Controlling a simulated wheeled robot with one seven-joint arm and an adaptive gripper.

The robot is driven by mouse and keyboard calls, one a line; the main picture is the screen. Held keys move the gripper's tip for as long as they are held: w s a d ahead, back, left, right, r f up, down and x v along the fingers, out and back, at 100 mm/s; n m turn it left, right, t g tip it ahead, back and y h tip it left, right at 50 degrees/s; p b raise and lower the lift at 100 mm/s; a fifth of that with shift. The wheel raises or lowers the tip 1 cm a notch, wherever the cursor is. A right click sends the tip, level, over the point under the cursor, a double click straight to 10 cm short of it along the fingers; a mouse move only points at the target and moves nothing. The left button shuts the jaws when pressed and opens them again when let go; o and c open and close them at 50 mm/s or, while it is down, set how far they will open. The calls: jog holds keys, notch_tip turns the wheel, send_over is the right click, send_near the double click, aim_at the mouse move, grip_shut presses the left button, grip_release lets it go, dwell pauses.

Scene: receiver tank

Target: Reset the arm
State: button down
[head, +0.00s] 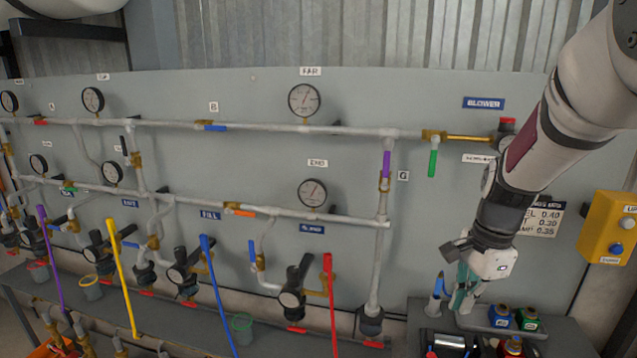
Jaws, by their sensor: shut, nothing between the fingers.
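My arm reaches down from the upper right in the head view. My gripper (464,298) is at its lower end, pointing down over the right part of the bench (400,335). Its fingers are close together and hold nothing that I can see. It is apart from the pipe panel (420,225) valves and hangs beside a blue-topped item (438,287) and left of the small blue and green containers (512,318). The exact gap between the fingertips and the bench is hard to judge.
Pipes with coloured valve handles and gauges (304,100) cover the panel. Long red (331,300), blue (217,290), yellow (123,280) and purple (50,255) levers stick out in front. A yellow button box (607,228) is at the right. Small items crowd the bench below my gripper.

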jog(key=s+a+r+n+t, duration=0.2)
jog(key=s+a+r+n, duration=0.2)
jog(key=s+r+n, duration=0.2)
jog(key=s+a+r+n+t, duration=0.2)
jog(key=s+a+r+n, duration=0.3)
jog(key=s+n, duration=0.5)
jog(key=shift+s+a+r+t+h, duration=0.2)
jog(key=shift+s+r+t+h, duration=0.2)
jog(key=shift+s+r, duration=1.1)
jog(key=c, duration=2.4)
grip_release()
jog(key=shift+s+f, duration=0.2)
jog(key=shift+f, duration=0.05)
